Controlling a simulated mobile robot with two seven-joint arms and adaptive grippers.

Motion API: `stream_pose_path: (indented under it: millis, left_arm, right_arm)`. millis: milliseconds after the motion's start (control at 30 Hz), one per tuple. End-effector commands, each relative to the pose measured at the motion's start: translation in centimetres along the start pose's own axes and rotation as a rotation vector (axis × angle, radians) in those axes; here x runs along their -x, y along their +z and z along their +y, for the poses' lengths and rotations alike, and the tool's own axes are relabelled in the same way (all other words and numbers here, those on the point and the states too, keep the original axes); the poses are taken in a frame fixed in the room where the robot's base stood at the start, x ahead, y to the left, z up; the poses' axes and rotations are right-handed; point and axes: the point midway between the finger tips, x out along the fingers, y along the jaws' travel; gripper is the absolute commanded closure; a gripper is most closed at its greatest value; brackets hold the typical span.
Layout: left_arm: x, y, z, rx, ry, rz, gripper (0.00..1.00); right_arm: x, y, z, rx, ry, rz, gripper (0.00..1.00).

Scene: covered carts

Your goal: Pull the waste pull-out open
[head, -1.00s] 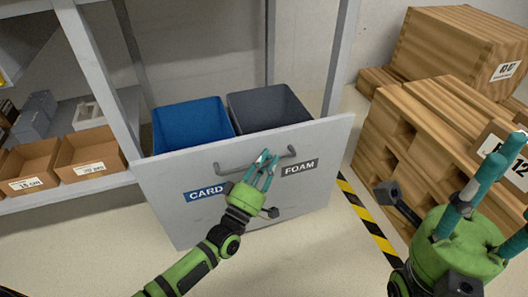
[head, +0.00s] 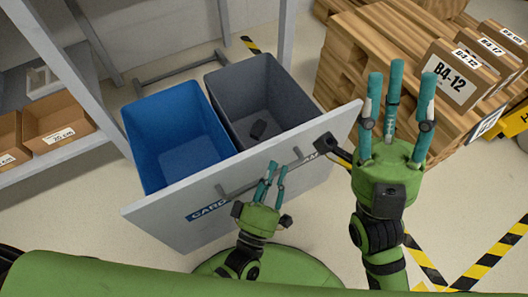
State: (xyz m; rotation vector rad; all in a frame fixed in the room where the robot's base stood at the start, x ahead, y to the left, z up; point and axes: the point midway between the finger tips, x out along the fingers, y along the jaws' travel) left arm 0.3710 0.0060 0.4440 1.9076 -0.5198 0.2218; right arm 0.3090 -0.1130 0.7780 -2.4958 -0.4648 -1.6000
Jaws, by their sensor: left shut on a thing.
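The waste pull-out's grey front panel (head: 158,216) stands well out from the shelf frame, with the blue bin (head: 150,130) and the grey bin (head: 285,98) behind it. The panel carries a CARD label (head: 207,210); the FOAM label is mostly covered. My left gripper (head: 271,172) is shut on the bar handle (head: 238,187) on the front panel. Its fingers cover the middle of the bar. My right gripper (head: 398,85) is open and empty, raised to the right of the pull-out, with its fingers pointing up the picture.
Wooden pallets (head: 345,70) with labelled cardboard boxes (head: 452,85) stand at the right. Small cartons (head: 55,118) sit on the shelf at the left. Yellow-black tape (head: 480,262) marks the floor.

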Motion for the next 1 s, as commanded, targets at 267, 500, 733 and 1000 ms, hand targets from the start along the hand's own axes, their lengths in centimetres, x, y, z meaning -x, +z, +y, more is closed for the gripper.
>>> stream_pose_path:
  millis: [267, 500, 733, 1000]
  left_arm:
    - [0.94, 0.9, 0.86, -0.004, 0.0, 0.001, 1.0]
    - [0.98, 0.94, 0.88, -0.004, 0.0, 0.001, 1.0]
    - [0.97, 0.93, 0.86, -0.003, 0.0, 0.001, 0.68]
    - [1.11, 0.95, 0.84, -0.001, -0.001, 0.0, 0.68]
  right_arm:
    - [-0.14, 0.11, -0.11, 0.0, -0.003, -0.014, 0.6]
    - [-0.13, 0.13, -0.12, 0.0, -0.003, -0.015, 0.6]
    - [-0.13, 0.14, -0.13, 0.0, -0.003, -0.016, 0.6]
    - [-0.21, 0.02, -0.15, 0.001, -0.005, -0.013, 0.6]
